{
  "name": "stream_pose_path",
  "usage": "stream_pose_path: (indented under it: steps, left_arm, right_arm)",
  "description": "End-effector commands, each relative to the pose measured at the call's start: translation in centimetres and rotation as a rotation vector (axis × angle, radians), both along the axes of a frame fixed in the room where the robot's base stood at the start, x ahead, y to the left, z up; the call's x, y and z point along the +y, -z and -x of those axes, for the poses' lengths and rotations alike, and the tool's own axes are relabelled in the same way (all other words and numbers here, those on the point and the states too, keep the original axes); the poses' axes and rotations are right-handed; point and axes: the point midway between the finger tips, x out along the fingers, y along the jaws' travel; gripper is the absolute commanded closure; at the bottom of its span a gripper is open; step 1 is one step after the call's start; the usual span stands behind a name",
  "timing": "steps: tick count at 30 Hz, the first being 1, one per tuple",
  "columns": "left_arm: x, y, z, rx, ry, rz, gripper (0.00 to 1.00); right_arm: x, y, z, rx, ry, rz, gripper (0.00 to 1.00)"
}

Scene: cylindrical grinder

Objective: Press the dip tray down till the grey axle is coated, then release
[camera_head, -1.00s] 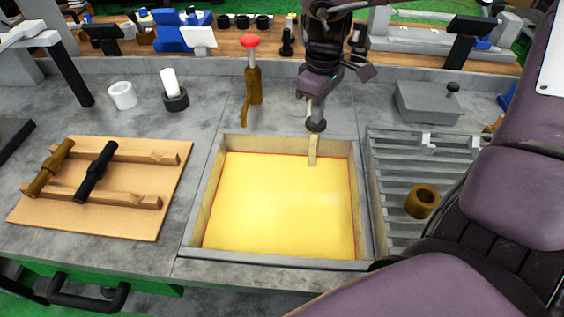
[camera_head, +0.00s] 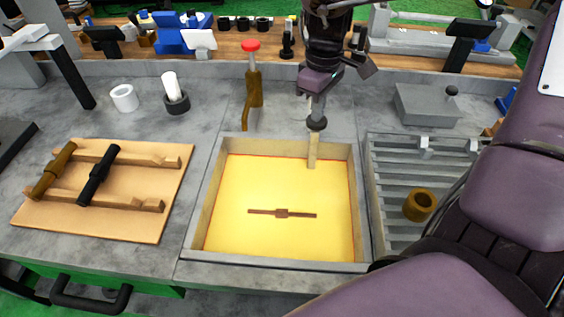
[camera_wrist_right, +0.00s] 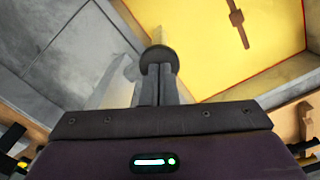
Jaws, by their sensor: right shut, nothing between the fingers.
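The dip bath (camera_head: 362,215) is a square grey-walled basin of yellow liquid. A reddish-brown axle (camera_head: 282,213) shows at the liquid's surface; it also shows in the right wrist view (camera_wrist_right: 237,18). The tray itself is hidden in the liquid. Its pale upright bar (camera_head: 312,152) rises at the back wall to a dark round knob (camera_head: 317,124), also in the right wrist view (camera_wrist_right: 159,58). My right gripper (camera_head: 317,115) points down, shut and empty, with its tips at the knob. I cannot tell whether they touch it. My left gripper is not in view.
Left of the bath, a wooden board (camera_head: 140,225) carries a rack with a brown axle (camera_head: 54,170) and a black axle (camera_head: 98,175). On the right, a slatted drain tray (camera_head: 390,180) holds a brown ring (camera_head: 419,205). A red-topped brown lever (camera_head: 252,85) stands behind the bath.

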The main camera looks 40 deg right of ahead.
Motion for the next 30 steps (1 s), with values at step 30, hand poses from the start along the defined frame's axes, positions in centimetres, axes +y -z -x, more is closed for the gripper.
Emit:
stream_pose_path:
  steps: [30]
  left_arm:
    - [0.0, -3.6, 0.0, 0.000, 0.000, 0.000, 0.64]
  right_arm:
    - [0.0, -5.4, 0.0, -0.001, 0.000, 0.001, 1.00]
